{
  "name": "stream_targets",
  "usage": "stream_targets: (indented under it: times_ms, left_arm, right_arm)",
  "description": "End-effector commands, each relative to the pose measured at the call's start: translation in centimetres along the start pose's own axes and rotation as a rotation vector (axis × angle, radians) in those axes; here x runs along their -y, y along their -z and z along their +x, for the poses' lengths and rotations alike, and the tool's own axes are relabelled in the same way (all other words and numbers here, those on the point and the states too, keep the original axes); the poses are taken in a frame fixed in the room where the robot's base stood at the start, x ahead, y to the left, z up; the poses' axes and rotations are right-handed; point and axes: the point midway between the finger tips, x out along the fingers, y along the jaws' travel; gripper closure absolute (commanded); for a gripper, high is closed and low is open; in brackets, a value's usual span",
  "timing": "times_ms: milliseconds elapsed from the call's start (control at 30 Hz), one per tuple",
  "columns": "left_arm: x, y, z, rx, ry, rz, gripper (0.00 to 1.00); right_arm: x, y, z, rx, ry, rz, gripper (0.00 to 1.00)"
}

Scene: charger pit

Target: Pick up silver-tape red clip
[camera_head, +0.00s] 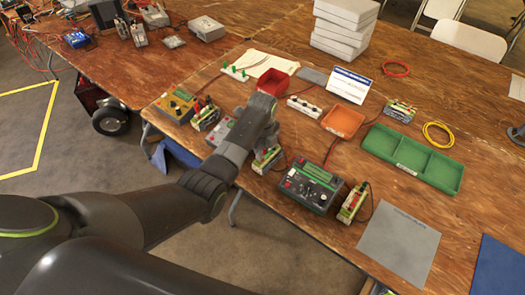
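My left arm reaches in from the lower left over the near edge of the table. Its gripper (266,138) is above a small green-and-cream pack (266,161) beside a red-and-grey box (220,131). The arm hides part of both, and the fingertips are not clear. I cannot pick out the silver-tape red clip. Small red parts show on the pack (206,116) to the left, and another pack (353,204) stands to the right. Any silver tape is too small to tell. My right gripper is not in view.
A dark box with a green display (311,186) stands near the front edge. A green tray (413,160), orange tray (343,122) and red tray (273,81) lie behind. A grey mat (398,244) lies front right. Bare wood shows around the yellow cable ring (438,135).

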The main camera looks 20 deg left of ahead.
Motion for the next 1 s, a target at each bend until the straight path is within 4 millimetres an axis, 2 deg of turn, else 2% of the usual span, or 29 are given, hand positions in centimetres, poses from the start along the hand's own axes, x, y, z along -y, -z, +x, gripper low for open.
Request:
stream_targets:
  times_ms: [33,133,467,567,900,1000]
  left_arm:
    - [0.0,0.0,0.0,0.0,0.0,0.0,0.88]
    - [0.0,0.0,0.0,0.0,0.0,0.0,0.98]
    - [0.1,0.0,-0.4,0.0,0.001,0.0,0.99]
    - [0.1,0.0,-1.5,0.001,0.004,0.0,0.99]
    - [0.1,-0.1,-7.9,0.001,0.004,0.001,0.99]
    - [0.1,-0.1,-9.1,0.001,0.003,0.0,0.99]
  right_arm:
    - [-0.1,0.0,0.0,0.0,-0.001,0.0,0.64]
    - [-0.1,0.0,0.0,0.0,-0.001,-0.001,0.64]
    - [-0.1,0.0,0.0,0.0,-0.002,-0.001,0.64]
    - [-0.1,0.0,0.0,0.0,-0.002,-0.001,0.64]
    - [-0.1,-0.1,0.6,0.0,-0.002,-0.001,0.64]
    - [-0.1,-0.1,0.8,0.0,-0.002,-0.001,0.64]
